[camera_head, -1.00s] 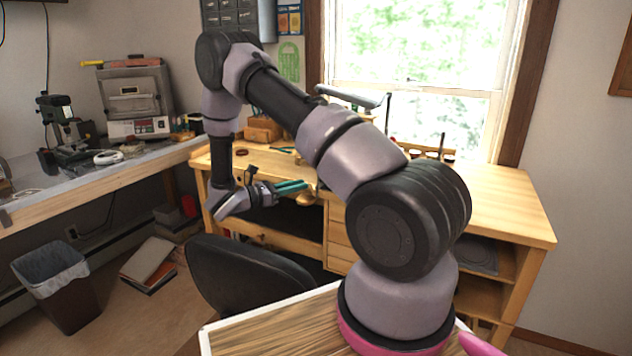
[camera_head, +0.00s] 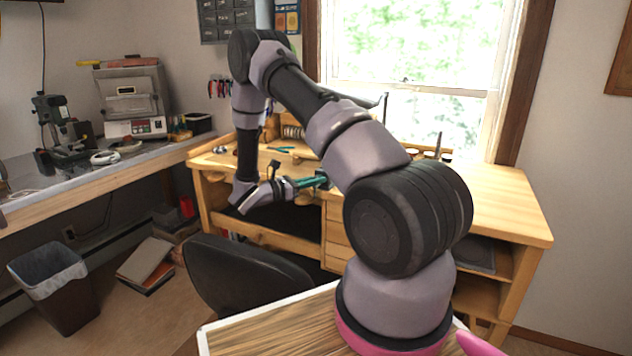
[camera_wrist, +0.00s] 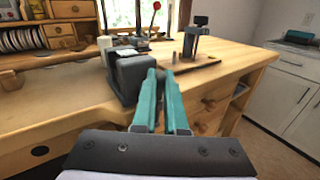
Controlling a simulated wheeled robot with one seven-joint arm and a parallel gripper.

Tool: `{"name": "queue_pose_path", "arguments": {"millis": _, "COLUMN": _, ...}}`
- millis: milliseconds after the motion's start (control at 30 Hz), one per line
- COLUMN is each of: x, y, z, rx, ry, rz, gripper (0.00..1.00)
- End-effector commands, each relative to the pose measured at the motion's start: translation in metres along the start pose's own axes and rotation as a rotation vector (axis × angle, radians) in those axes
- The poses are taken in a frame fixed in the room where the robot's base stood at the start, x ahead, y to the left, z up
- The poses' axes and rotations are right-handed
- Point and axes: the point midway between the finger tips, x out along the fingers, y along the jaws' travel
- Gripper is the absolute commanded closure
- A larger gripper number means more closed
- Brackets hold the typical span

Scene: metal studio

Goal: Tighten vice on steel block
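My gripper (camera_head: 316,181) is in front of the wooden bench, near its front edge, in the head view. A grey, boxy metal device (camera_wrist: 130,78), perhaps the vice, stands at the bench edge just beyond and left of the fingertips. I cannot tell whether the fingers touch it. No steel block can be made out. In the head view my arm hides this part of the bench.
The wooden bench (camera_head: 508,212) has drawers below. A dark upright tool (camera_wrist: 196,38) stands on a board farther back, and a red-knobbed lever (camera_wrist: 156,6) rises behind the grey device. A black chair (camera_head: 245,276) stands before the bench. The bench's right side looks clear.

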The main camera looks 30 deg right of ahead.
Motion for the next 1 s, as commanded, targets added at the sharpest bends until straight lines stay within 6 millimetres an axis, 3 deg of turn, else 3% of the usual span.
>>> {"name": "queue_pose_path", "arguments": {"millis": 467, "x": 0.001, "y": -0.002, "z": 0.000, "rx": 0.109, "ry": 0.073, "rz": -0.003, "gripper": 1.00}}
{"name": "queue_pose_path", "arguments": {"millis": 1000, "x": 0.007, "y": -0.012, "z": -0.004, "rx": 0.512, "ry": 0.346, "rz": -0.017, "gripper": 1.00}}
